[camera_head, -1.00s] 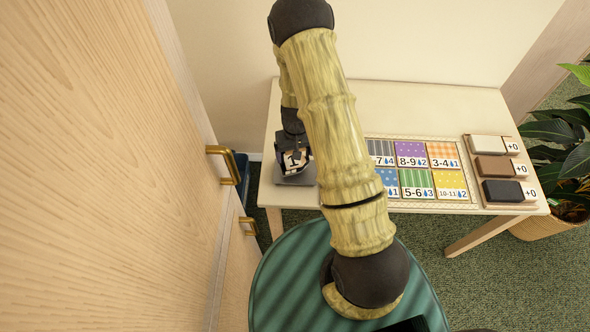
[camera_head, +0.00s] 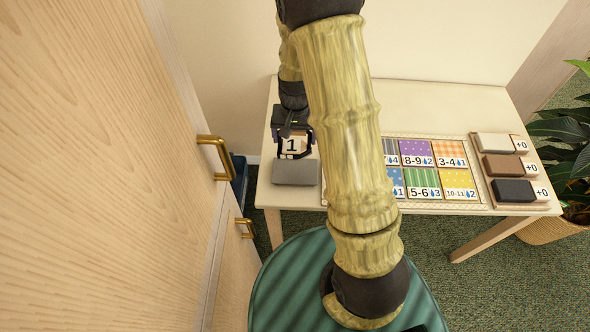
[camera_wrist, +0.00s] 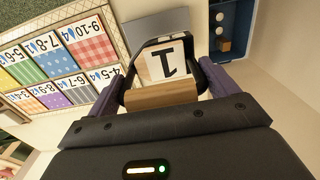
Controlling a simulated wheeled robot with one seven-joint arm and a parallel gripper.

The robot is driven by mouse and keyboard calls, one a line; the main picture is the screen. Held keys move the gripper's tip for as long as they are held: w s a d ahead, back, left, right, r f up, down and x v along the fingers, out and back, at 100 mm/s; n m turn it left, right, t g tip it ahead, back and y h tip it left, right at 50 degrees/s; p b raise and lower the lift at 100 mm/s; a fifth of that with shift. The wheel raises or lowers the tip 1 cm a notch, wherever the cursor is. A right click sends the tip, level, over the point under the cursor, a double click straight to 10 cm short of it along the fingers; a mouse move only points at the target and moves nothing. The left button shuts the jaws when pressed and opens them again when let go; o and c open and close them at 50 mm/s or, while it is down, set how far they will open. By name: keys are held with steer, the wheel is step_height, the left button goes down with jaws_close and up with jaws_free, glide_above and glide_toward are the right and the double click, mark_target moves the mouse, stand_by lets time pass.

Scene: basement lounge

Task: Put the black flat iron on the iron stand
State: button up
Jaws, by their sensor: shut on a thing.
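My gripper (camera_head: 292,128) is at the left end of the table and shut on the wooden handle (camera_wrist: 162,95) of the flat iron. The iron (camera_head: 294,147) has a black frame and a pale face marked "1"; the wrist view shows this face upside down (camera_wrist: 166,62). A grey slab, seemingly the iron stand (camera_head: 296,173), lies on the table just in front of the iron in the head view, and a grey patch beyond the iron in the wrist view (camera_wrist: 153,24). I cannot tell whether the iron touches the slab. My gripper partly hides the iron.
Colored, numbered cloth tiles (camera_head: 422,184) lie on a mat in the table's middle. White, brown and black blocks (camera_head: 513,191) with "+0" labels stand at the right. A wooden cabinet with brass handles (camera_head: 215,158) is close on the left. A plant (camera_head: 566,130) stands at the far right.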

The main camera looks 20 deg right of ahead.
mark_target(294, 146)
steer(key=shift+f+p, duration=0.35)
steer(key=shift+f, duration=2.5)
steer(key=shift+f, duration=0.1)
steer(key=shift+f+p, duration=0.3)
steer(key=shift+f, duration=1.7)
steer(key=shift+f, duration=0.15)
steer(key=o, duration=0.9)
steer(key=shift+r+b, duration=0.85)
steer(key=shift+r, duration=5.3)
steer(key=shift+s+r, duration=0.1)
